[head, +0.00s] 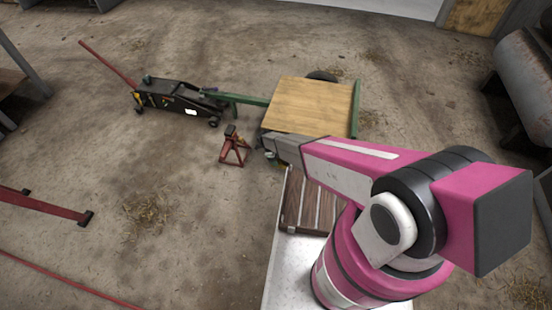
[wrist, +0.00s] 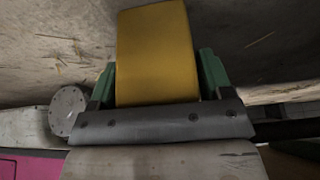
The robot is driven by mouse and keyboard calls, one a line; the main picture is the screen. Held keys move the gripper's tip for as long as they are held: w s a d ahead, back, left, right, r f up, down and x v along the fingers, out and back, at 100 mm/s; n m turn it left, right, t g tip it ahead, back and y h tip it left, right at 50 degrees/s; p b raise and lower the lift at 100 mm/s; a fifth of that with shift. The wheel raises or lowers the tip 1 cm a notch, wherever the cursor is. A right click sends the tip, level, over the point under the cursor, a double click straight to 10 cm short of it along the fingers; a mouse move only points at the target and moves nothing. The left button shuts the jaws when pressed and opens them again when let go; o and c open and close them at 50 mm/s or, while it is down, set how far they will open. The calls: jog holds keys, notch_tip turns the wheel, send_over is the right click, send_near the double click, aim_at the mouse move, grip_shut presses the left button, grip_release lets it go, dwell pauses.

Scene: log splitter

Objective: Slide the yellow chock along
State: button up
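The yellow chock (wrist: 157,50) fills the upper middle of the wrist view, directly in front of the dark palm of my gripper (wrist: 157,80). The two green fingers flank it, one on each side, and no clear gap shows between them and the chock. My gripper looks shut on it. Its lower end is hidden behind the palm. In the head view my arm reaches to the near left corner of a wooden-topped stand, and the gripper's tips and the chock cannot be made out clearly there.
A wooden board (head: 310,105) on a green frame with a wheel stands beyond my arm. A red jack stand (head: 234,148) is close on the left, with a black floor jack (head: 178,100) farther left. A grey cylinder (head: 528,80) stands at right. Open concrete floor lies left.

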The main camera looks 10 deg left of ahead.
jog(key=c, duration=0.8)
jog(key=shift+w+a, duration=0.15)
jog(key=shift+a, duration=1.55)
jog(key=shift+w+a, duration=0.15)
jog(key=shift+a, duration=1.55)
jog(key=shift+w+a, duration=0.15)
jog(key=shift+a, duration=1.55)
jog(key=o, duration=1.5)
jog(key=shift+c, duration=0.2)
jog(key=shift+d, duration=0.1)
